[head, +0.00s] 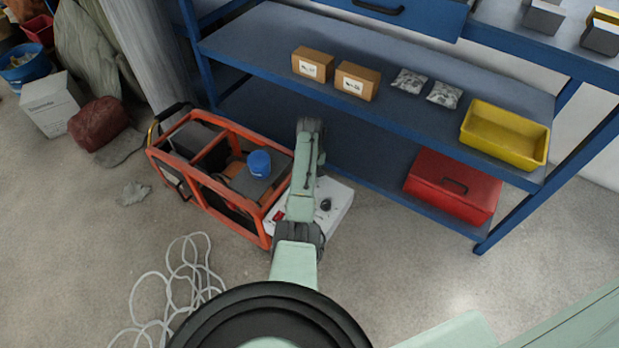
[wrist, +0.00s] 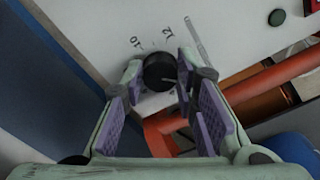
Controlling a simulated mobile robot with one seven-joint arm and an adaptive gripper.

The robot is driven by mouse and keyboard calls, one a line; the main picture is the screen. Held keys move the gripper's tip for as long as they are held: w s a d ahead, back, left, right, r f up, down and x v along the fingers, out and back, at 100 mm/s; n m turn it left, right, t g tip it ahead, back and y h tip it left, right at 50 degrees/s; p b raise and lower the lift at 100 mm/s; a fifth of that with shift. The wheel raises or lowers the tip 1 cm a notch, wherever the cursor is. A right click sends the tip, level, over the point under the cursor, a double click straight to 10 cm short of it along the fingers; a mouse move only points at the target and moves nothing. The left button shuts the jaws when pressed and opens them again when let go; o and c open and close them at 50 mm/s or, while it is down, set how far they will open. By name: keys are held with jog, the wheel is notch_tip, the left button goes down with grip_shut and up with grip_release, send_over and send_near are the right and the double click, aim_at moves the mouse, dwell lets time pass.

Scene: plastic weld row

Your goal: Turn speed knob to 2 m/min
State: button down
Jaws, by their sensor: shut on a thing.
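The speed knob (wrist: 159,72) is black and round, on a white panel (wrist: 95,30) in the wrist view. A pale pointer line on the knob points to the right in the picture. My gripper (wrist: 160,76) has its two purple-padded fingers on either side of the knob, shut on it. In the head view the white panel (head: 338,203) lies beside the orange-framed machine (head: 228,180), partly covered by my arm. My gripper is hidden there behind the arm.
A red switch (head: 279,215) and a dark knob (head: 325,204) show on the panel in the head view. The blue shelf (head: 385,115) stands close behind. A pale cable (head: 170,285) lies on the floor.

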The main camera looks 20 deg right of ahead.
jog(key=c, duration=1.3)
grip_release()
notch_tip(320, 180, up, 12)
